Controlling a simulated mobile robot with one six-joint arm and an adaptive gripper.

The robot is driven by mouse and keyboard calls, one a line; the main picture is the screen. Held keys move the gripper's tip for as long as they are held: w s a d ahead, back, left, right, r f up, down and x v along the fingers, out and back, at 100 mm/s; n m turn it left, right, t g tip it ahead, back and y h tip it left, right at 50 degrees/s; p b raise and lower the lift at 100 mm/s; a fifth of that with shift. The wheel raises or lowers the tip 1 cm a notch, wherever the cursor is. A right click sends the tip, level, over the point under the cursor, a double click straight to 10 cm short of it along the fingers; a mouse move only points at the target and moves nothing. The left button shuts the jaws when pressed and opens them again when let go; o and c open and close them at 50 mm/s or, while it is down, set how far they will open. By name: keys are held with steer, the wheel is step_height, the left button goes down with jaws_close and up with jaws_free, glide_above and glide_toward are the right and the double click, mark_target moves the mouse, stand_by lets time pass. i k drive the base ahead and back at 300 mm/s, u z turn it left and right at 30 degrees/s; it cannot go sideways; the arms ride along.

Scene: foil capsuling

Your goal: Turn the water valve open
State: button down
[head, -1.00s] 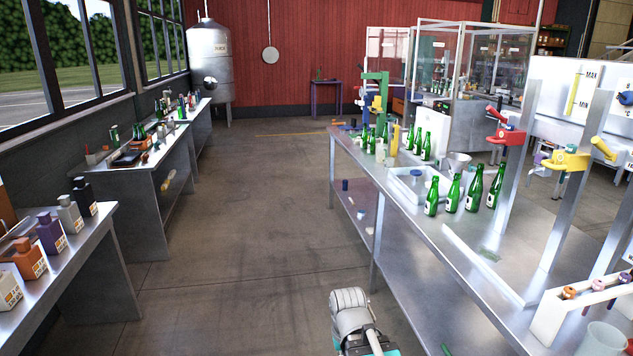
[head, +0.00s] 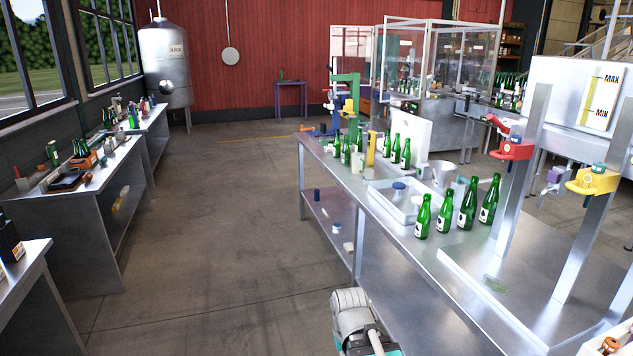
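No label in the head view marks which fitting is the water valve. A white tank (head: 572,92) with a yellow MAX/MIN level scale stands at the right. In front of it, a red fitting (head: 512,150) and a yellow fitting (head: 592,181) sit on upright metal posts. A small purple and grey fitting (head: 553,178) shows between the posts, below the tank. Part of my arm shows at the bottom centre, beside the long bench and well short of these fittings. My gripper is not visible.
A long metal bench (head: 400,238) runs along the right, with green bottles (head: 445,212) and a white tray (head: 385,203). Metal benches (head: 75,205) line the left wall. The floor (head: 215,215) between is clear. A steel tank (head: 165,65) stands at the back left.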

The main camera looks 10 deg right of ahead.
mark_target(460, 179)
steer(key=z, duration=0.25)
steer(key=i, duration=1.8)
steer(key=z, duration=0.25)
